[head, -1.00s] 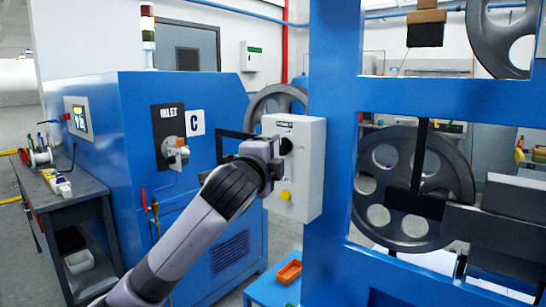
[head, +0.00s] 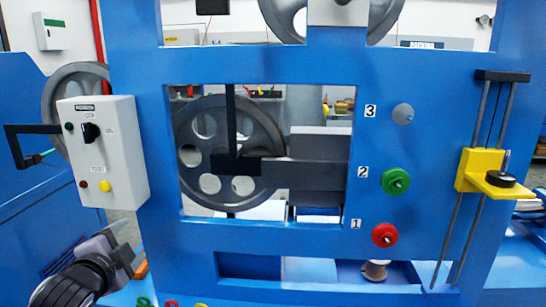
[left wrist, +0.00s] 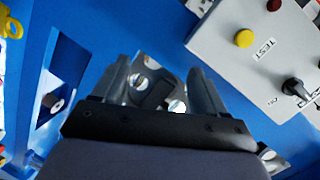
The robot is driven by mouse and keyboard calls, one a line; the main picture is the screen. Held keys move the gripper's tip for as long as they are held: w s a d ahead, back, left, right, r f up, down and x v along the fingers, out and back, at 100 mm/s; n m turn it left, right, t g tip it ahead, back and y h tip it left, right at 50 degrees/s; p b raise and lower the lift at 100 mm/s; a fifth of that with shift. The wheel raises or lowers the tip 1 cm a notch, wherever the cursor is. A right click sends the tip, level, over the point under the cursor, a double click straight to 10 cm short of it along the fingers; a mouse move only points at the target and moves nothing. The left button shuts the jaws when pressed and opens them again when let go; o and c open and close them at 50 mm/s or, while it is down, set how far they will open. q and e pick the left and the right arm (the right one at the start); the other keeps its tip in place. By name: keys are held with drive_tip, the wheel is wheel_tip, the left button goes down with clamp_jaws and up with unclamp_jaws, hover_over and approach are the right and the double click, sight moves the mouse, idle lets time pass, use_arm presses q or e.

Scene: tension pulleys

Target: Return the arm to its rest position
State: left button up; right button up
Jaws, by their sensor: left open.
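My left arm comes in at the lower left of the head view. Its gripper (head: 122,250) is low, below the grey control box (head: 125,170) and apart from it. In the left wrist view my left gripper (left wrist: 160,78) has its two fingers spread, with no held object visible between them. Metal parts show beyond the fingers, too unclear to name. The control box also shows in that view (left wrist: 235,40), at the upper right, with its black rotary switch (left wrist: 294,88). My right gripper is in neither view.
A blue machine frame (head: 270,70) fills most of the head view. It carries a red pulley (head: 384,235), a green pulley (head: 396,181), a grey pulley (head: 402,114) and a yellow bracket (head: 480,170) on rods. A black bracket (head: 12,150) juts out left of the box.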

use_arm(q)
drive_tip(key=s+d+f+n+g+h, duration=0.1)
drive_tip(key=s+d+f+n, duration=0.15)
drive_tip(key=s+f, duration=0.45)
drive_tip(key=s+d+f+n+g+h, duration=0.1)
drive_tip(key=s+d+f+n, duration=0.15)
drive_tip(key=f, duration=0.85)
drive_tip(key=s+d+f+n+g, duration=0.1)
drive_tip(key=s+d+f+n, duration=0.1)
drive_tip(key=s+f, duration=0.4)
drive_tip(key=s+d+f+n+g+h, duration=0.1)
drive_tip(key=s+d+f+n, duration=0.1)
drive_tip(key=s+f, duration=0.4)
drive_tip(key=s+n, duration=0.1)
drive_tip(key=s, duration=0.3)
drive_tip(key=shift+s+d+f+g, duration=0.2)
drive_tip(key=shift+s+g, duration=0.1)
drive_tip(key=shift+s, duration=0.1)
